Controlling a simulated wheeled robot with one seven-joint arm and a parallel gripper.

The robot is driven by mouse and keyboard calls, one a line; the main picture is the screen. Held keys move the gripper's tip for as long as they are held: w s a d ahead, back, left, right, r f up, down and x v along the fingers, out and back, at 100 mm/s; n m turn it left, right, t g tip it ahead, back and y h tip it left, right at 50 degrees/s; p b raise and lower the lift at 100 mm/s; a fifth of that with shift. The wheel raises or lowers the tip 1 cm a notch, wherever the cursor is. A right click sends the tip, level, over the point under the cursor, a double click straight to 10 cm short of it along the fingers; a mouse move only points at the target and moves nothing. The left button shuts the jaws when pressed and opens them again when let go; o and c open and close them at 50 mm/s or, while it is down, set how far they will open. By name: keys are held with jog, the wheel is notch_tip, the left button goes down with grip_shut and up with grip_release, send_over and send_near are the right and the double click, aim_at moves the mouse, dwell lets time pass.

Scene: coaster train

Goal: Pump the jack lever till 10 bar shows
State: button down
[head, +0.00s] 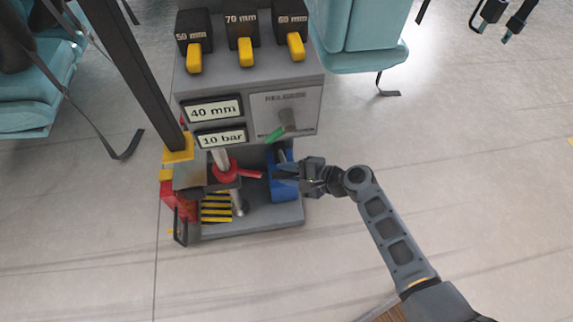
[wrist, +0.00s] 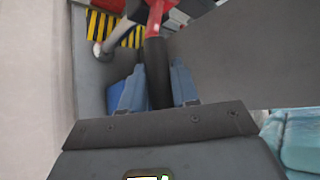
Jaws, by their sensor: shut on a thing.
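The jack (head: 221,166) stands in the open lower bay of a grey cabinet (head: 312,92), with a red collar and a red lever arm (head: 250,174) pointing right. The lever's black grip (wrist: 157,75) shows in the wrist view, with its red part beyond it. My gripper (head: 287,172) reaches in from the right and is shut on this grip, one finger on each side. A plate on the cabinet reads "10 bar" (head: 222,138), below another reading "40 mm" (head: 213,109). I cannot tell whether the plates are live readings.
Black blocks marked 50 mm (head: 193,26), 70 mm (head: 241,20) and 60 mm with yellow tabs are on top. A panel with a green-tipped handle (head: 275,133) is above my gripper. A blue object (head: 281,187) is beside it. Teal seats stand behind; floor is clear right.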

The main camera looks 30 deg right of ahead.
jog(key=shift+s+a+f, duration=0.1)
jog(key=shift+s+f, duration=0.4)
jog(key=shift+f, duration=0.25)
jog(key=c, duration=0.9)
grip_release()
jog(key=shift+c, duration=0.2)
jog(key=shift+r, duration=0.1)
jog(key=p+v, duration=0.2)
jog(key=v, duration=0.5)
jog(key=shift+s+d+r, duration=0.2)
jog(key=shift+s, duration=0.05)
